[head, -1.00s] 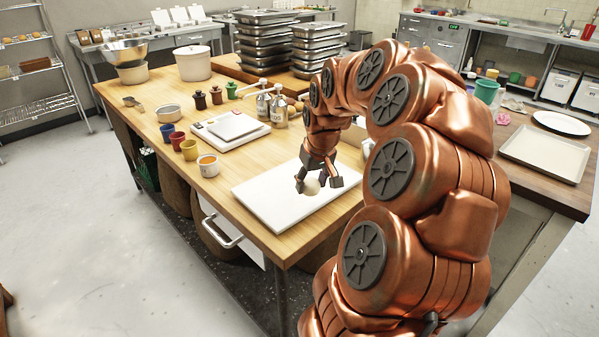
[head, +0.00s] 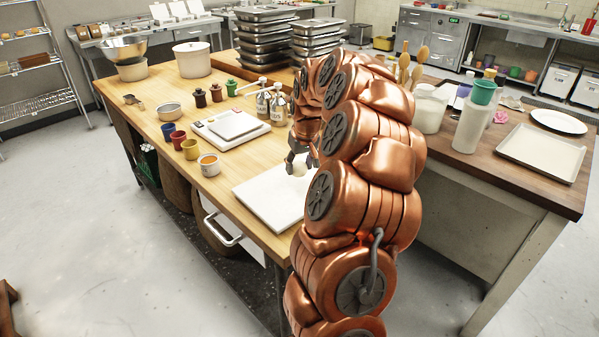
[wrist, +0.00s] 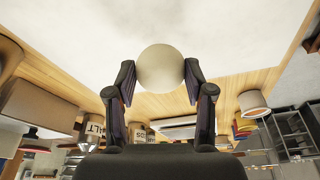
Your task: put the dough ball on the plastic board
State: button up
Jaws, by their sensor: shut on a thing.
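The pale dough ball (head: 299,170) is between the fingers of my gripper (head: 301,163), over the white plastic board (head: 262,196). In the wrist view the round ball (wrist: 160,68) sits between both fingertips of my gripper (wrist: 160,80), which is shut on it. The white board (wrist: 150,25) fills the top of that view beyond the ball. Whether the ball touches the board I cannot tell. My arm hides the right part of the board in the head view.
A scale (head: 231,127), an orange-filled cup (head: 209,165), coloured cups (head: 190,148) and a metal bowl (head: 169,112) stand on the wooden table. Shakers (head: 278,108) stand behind the board. A bottle (head: 473,120) and a baking tray (head: 541,152) are on the right counter.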

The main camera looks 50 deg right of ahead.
aim_at(300, 171)
jog(key=shift+f+p, duration=0.45)
jog(key=shift+f, duration=1.1)
jog(key=shift+f, duration=0.15)
jog(key=o, duration=0.9)
jog(key=shift+c, duration=0.2)
jog(key=b+v, duration=0.3)
jog(key=v, duration=0.9)
jog(key=a+n+y, duration=0.1)
jog(key=a+n, duration=0.1)
jog(key=a, duration=1.2)
jog(key=s+a+f+n+g, duration=0.1)
jog(key=s+a, duration=0.3)
jog(key=a, duration=0.2)
jog(key=s+a+n+g, duration=0.1)
jog(key=s+a, duration=0.2)
jog(key=a, duration=0.3)
jog(key=s+a+f+g, duration=0.1)
jog(key=s+a+f, duration=0.2)
jog(key=s, duration=0.7)
jog(key=s+a+f+g, duration=0.1)
jog(key=s+a+f, duration=0.3)
jog(key=s+a, duration=0.3)
jog(key=s, duration=0.3)
jog(key=shift+f+g, duration=0.2)
jog(key=shift+g, duration=0.2)
